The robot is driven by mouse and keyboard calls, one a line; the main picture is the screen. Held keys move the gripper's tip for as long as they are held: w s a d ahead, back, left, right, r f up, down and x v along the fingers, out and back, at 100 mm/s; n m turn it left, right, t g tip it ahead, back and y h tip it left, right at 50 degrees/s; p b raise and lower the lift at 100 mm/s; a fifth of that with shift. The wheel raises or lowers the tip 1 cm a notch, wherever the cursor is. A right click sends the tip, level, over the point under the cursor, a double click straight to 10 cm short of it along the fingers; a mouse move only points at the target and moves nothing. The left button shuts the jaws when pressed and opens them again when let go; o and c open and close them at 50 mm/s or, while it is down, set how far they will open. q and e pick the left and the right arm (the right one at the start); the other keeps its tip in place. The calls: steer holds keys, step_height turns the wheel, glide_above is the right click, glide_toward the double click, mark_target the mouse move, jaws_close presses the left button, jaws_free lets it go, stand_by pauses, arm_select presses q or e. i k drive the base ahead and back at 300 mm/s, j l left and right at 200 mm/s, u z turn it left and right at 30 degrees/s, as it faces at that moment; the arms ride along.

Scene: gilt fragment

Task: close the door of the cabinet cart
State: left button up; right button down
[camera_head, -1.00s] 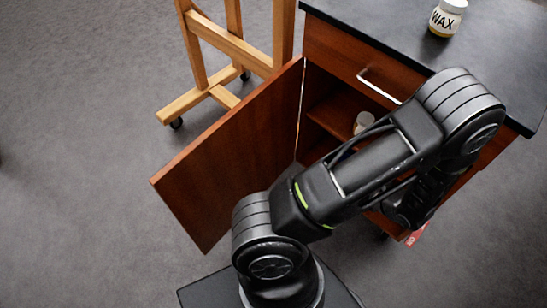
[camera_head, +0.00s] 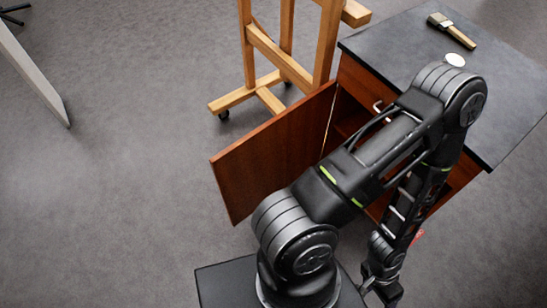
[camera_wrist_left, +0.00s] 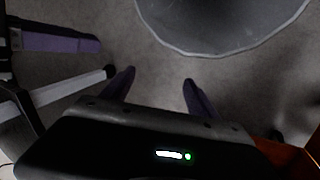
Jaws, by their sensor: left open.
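The cabinet cart (camera_head: 480,75) has a black top and a reddish-brown wooden body. Its door (camera_head: 268,158) stands wide open, swung out to the left from the hinge edge. The shelf inside is partly hidden by my arm. My left arm crosses in front of the cart, and its gripper (camera_head: 382,292) hangs low near the bottom edge, to the right of the door and apart from it. In the left wrist view the gripper (camera_wrist_left: 158,86) is open, with nothing between its fingers. A brown wooden surface (camera_wrist_left: 298,156) shows at that view's lower right corner. My right gripper is not seen.
A wooden easel (camera_head: 285,60) stands just behind the door. A brush (camera_head: 452,30) and a white-lidded jar (camera_head: 455,60) are on the cart top. A pale panel (camera_head: 35,75) is at far left. Grey floor (camera_head: 120,190) left of the door is clear.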

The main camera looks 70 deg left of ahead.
mark_target(268, 160)
steer(key=k, duration=0.7)
steer(key=k+j, duration=0.45)
steer(key=k+j+u, duration=0.1)
steer(key=k+j, duration=0.4)
steer(key=j, duration=0.8)
steer(key=i+j, duration=0.15)
steer(key=j, duration=1.15)
